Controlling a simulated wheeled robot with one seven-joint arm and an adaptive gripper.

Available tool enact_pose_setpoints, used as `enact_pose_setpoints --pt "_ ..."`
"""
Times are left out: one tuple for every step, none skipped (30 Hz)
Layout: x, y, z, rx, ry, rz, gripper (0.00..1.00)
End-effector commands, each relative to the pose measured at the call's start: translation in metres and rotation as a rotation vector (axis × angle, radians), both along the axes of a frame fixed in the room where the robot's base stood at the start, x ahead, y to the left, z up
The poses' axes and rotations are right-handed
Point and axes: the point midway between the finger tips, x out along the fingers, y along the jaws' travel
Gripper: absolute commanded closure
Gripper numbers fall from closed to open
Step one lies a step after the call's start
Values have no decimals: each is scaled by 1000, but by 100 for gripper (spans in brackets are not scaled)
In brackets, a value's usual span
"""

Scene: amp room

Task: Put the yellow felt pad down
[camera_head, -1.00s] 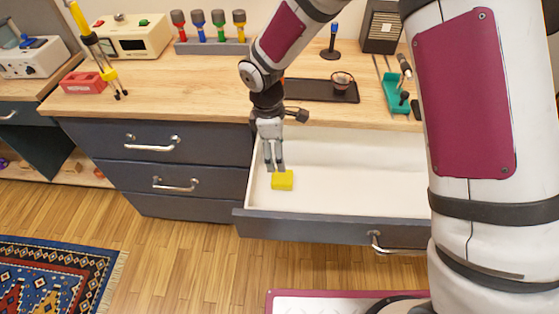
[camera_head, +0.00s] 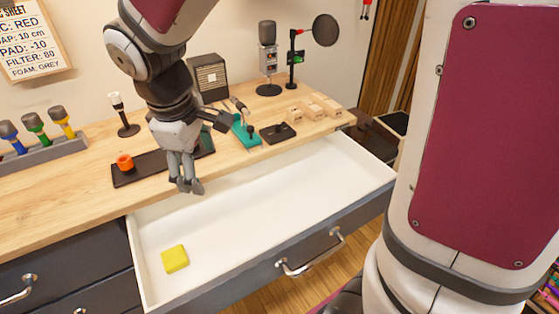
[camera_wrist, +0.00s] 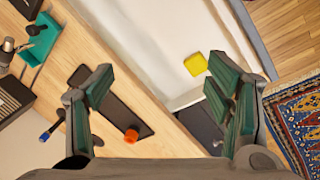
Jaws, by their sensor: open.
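The yellow felt pad (camera_head: 175,259) lies flat on the white floor of the open drawer (camera_head: 250,222), near its left end. It also shows in the wrist view (camera_wrist: 195,64), in the drawer and apart from my fingers. My gripper (camera_head: 187,187) is above the back edge of the drawer, by the worktop's front edge, up and away from the pad. In the wrist view my gripper (camera_wrist: 165,95) has its two fingers wide apart with nothing held between them.
A rack of coloured microphones (camera_head: 40,150) is at left. Most of the drawer is clear.

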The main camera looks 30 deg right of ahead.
Motion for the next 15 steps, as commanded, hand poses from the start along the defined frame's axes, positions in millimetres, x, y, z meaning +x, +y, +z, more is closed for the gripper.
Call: enact_pose_setpoints --pt "-13 -12 16 17 -34 -67 27" --pt "-21 -19 22 29 -49 -109 27" --pt "-31 -27 31 45 -71 -162 27" --pt "-39 -32 37 59 -85 -203 27" --pt "-48 -38 43 72 -99 -243 27" --pt "-59 -45 50 94 -121 -297 27" --pt "-68 -50 54 109 -136 -337 27" --pt "-77 -54 58 127 -151 -375 27" --pt "-88 -59 63 151 -170 -426 27" --pt "-97 -63 65 169 -183 -465 27" --pt "-106 -66 68 189 -197 -502 27" --pt "-116 -69 70 214 -215 -546 27" --pt "-124 -72 72 233 -226 -578 27" --pt "-131 -74 73 251 -236 -608 27" --pt "-139 -76 73 272 -247 -643 27"
